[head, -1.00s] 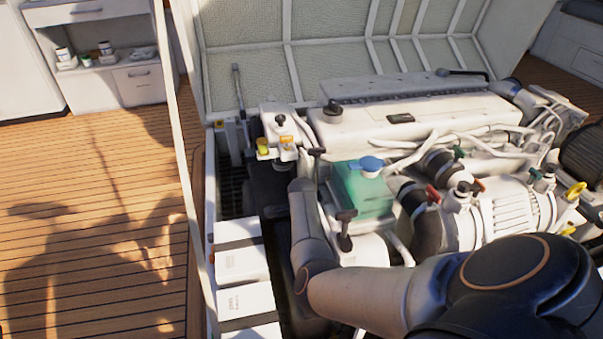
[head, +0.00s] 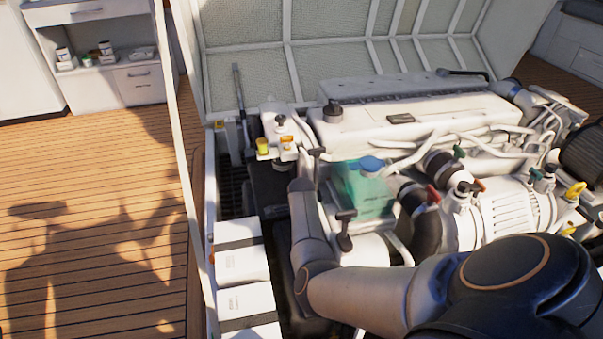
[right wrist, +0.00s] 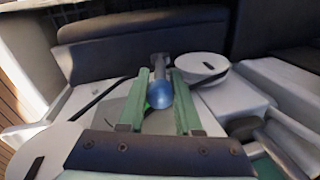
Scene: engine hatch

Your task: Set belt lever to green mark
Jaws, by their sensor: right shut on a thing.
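In the right wrist view, the belt lever appears as a rounded blue knob (right wrist: 160,95) with a grey stem (right wrist: 159,66) beyond it. My right gripper (right wrist: 162,88) has its two green fingers on either side of the knob, shut on it. A thin bright green sliver, perhaps the green mark (right wrist: 147,106), shows just left of the knob, partly covered by the finger. In the head view, my right arm reaches down into the engine bay, and its gripper and the lever are hidden. My left gripper is out of view.
The white engine (head: 420,122) with hoses fills the bay. A green tank with a blue cap (head: 371,165) and a black T-handle (head: 345,235) stand close right of my forearm. White battery boxes (head: 240,264) lie left. The open hatch lid (head: 330,60) rises behind.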

